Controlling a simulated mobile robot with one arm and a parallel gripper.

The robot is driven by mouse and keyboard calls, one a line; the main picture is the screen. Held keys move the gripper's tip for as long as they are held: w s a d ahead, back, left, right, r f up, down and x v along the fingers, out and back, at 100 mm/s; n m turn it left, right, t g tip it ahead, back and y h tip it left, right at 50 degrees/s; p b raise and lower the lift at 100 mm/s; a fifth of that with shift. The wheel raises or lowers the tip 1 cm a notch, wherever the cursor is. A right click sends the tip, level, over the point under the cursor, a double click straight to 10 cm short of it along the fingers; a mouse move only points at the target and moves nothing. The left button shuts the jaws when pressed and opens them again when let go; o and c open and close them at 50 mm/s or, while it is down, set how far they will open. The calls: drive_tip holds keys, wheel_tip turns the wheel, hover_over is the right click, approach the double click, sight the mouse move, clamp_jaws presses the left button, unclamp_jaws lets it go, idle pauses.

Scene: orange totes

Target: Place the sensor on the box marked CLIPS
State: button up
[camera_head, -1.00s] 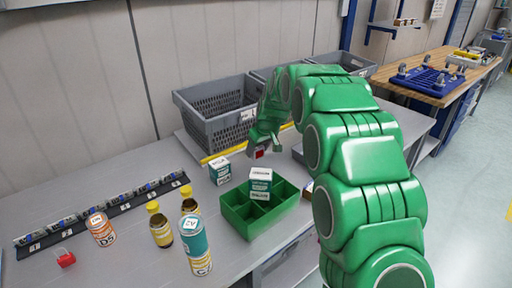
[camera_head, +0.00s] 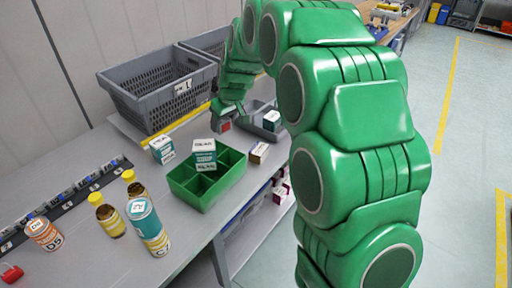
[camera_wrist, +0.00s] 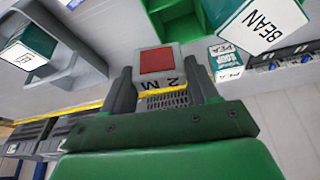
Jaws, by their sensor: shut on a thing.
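My gripper (camera_wrist: 165,95) is shut on a small grey block with a red top face, probably the sensor (camera_wrist: 156,60); dark marks show on its near side. The two fingers press its sides in the wrist view. In the head view the block's red face (camera_head: 225,126) shows under my gripper (camera_head: 222,118), above the bench between the grey crate and the green tray. I cannot read CLIPS on anything. A small box with a brownish side and a pale top (camera_head: 259,152) stands right of the green tray; its lettering is too small to read.
The green divided tray (camera_head: 182,187) holds a box marked BEAN (camera_wrist: 268,27). A PEA box (camera_head: 162,150) stands left of it. A grey tray (camera_head: 252,130) with a box in it is right of my gripper. Grey crates (camera_head: 150,100) line the back. Bottles and cans stand front left.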

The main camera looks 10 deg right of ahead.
drive_tip(key=s+d+r+m, duration=0.2)
drive_tip(key=s+d+r, duration=0.1)
drive_tip(key=s+d, duration=0.8)
approach(256, 145)
drive_tip(key=shift+w+a+f+m+t+h, duration=0.3)
drive_tip(key=shift+w+a+f+h, duration=0.15)
drive_tip(key=shift+a+f, duration=0.25)
drive_tip(key=shift+w+f, duration=0.15)
drive_tip(key=shift+f, duration=1.5)
drive_tip(key=shift+f, duration=0.15)
drive_tip(key=o, duration=1.1)
